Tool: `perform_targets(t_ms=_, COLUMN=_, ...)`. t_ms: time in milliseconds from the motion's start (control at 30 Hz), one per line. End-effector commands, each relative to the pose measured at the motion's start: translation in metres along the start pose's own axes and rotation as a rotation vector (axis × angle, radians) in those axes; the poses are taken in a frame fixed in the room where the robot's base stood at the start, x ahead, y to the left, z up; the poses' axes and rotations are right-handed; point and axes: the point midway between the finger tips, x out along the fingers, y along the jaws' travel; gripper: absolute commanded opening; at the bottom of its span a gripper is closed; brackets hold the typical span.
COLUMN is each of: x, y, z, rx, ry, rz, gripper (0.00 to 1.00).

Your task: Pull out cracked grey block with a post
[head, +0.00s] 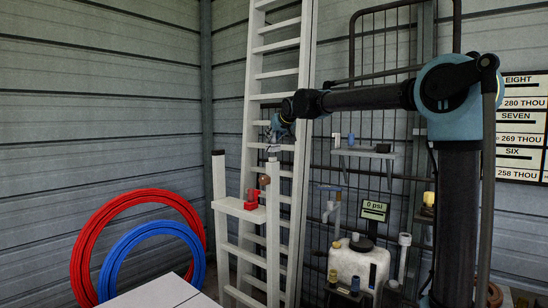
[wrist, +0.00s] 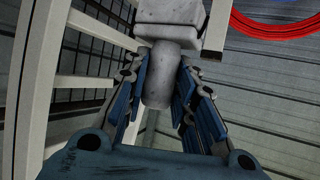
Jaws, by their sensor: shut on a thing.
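The grey block with a post (wrist: 170,12) shows at the top of the wrist view, its mottled grey post (wrist: 158,75) pointing towards my gripper. My gripper (wrist: 160,95) is shut on the post, with a blue-padded finger on either side. In the head view my gripper (head: 277,128) is small and high in front of the white ladder. A small grey shape just below it (head: 272,148) looks like the block. It is above a white upright; I cannot tell whether they touch. The block's far side is hidden.
A white stepped frame (head: 240,210) stands below, holding a red item (head: 252,198) and a brown knob (head: 264,180). The tall white ladder (head: 275,60) and a wire rack (head: 385,50) are close behind. Red (head: 90,230) and blue (head: 112,270) hoops lean at left.

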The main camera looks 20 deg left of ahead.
Motion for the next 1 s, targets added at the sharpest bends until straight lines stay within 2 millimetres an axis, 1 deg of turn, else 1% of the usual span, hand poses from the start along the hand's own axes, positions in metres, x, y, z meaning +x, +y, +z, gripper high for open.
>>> perform_targets(t_ms=500, x=-0.011, y=0.000, z=-0.022, rx=0.000, ry=0.000, rz=0.000, gripper=0.00)
perform_targets(t_ms=1000, x=-0.012, y=0.000, z=-0.024, rx=0.000, ry=0.000, rz=0.000, gripper=0.00)
